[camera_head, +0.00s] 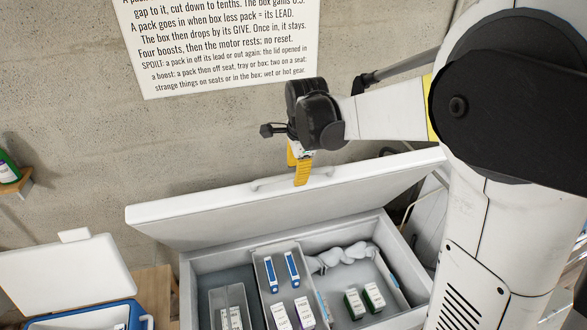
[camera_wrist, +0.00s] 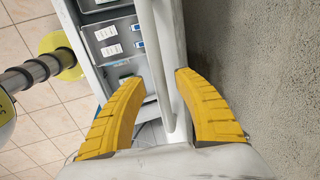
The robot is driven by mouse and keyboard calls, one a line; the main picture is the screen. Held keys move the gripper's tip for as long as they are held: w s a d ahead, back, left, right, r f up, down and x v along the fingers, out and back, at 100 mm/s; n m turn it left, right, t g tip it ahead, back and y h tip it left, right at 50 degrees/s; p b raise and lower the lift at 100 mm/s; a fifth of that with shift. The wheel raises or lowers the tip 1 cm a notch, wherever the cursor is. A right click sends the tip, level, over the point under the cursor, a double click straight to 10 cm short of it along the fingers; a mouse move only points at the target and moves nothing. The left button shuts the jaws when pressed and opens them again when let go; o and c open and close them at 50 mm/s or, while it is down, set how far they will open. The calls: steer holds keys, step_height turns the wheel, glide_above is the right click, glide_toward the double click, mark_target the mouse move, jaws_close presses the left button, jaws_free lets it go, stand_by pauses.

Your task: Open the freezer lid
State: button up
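The white freezer lid (camera_head: 280,200) stands raised and tilted above the freezer box (camera_head: 185,290), with the inside of the box exposed. A thin pale handle (camera_head: 265,184) runs along the lid's upper edge; it also shows as a long bar in the wrist view (camera_wrist: 160,65). My gripper (camera_head: 299,172) is at this upper edge, fingers pointing down. In the wrist view my gripper (camera_wrist: 158,78) has its yellow fingers spread, with the handle bar passing between them and gaps visible. I cannot tell whether either finger touches it.
Inside the freezer are white-labelled packs (camera_head: 303,313), blue packs (camera_head: 292,268), green packs (camera_head: 374,297) and a lumpy grey shape (camera_head: 343,257). A blue cool box (camera_head: 85,318) with its white lid (camera_head: 65,275) up stands at left. A concrete wall (camera_head: 220,130) with a printed sign (camera_head: 225,35) is close behind.

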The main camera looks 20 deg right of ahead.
steer(key=shift+w+f, duration=0.15)
steer(key=shift+f, duration=0.4)
jaws_close()
steer(key=s+f+t+b, duration=0.2)
steer(key=s+f+b, duration=0.3)
steer(key=s, duration=0.7)
steer(key=shift+f+t, duration=0.3)
steer(key=shift+f, duration=0.5)
